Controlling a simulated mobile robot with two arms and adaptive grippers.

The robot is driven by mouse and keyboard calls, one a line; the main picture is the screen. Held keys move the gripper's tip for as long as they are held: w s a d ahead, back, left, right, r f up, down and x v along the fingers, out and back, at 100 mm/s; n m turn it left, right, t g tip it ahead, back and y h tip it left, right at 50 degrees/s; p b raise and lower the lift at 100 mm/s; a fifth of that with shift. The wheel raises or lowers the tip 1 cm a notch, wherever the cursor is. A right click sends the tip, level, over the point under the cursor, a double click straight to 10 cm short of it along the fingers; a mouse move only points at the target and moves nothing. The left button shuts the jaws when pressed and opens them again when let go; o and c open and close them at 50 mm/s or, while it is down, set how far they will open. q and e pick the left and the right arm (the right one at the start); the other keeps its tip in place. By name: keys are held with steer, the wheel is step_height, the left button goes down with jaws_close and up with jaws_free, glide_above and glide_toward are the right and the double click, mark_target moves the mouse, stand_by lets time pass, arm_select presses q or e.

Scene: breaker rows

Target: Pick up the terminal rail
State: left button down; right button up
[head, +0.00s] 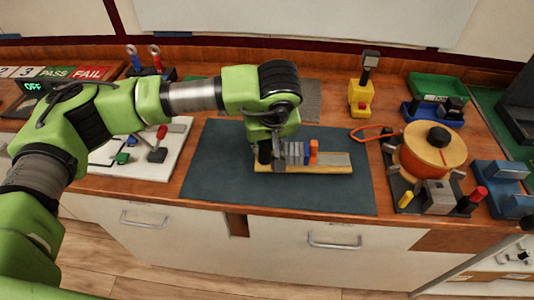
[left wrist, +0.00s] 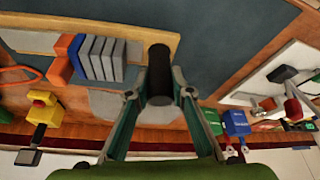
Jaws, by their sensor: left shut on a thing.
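The terminal rail (head: 335,169) is a long tan base on the dark blue-grey mat (head: 220,170), with grey, blue and orange blocks on its middle. It also shows at the top of the left wrist view (left wrist: 150,38). A black upright cylinder (left wrist: 160,62) stands at one end of it. My left gripper (head: 270,158) points down at the rail's left end, and its fingers (left wrist: 160,92) are closed around the black cylinder. The rail appears to lie flat on the mat; any small gap beneath cannot be told. My right gripper is not in view.
Right of the mat stands an orange wire spool (head: 425,158) on a dark stand. A yellow device (head: 361,97) stands behind. A white board (head: 172,145) with small levers lies left. Bare mat surrounds the rail; the bench's front edge is close to the mat.

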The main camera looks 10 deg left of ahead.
arm_select(q)
steer(key=s+d+r+b, duration=0.1)
steer(key=s+r+b, duration=0.3)
steer(key=s+r, duration=0.6)
steer(key=s, duration=0.4)
steer(key=shift+d, duration=0.3)
steer(key=shift+w, duration=0.1)
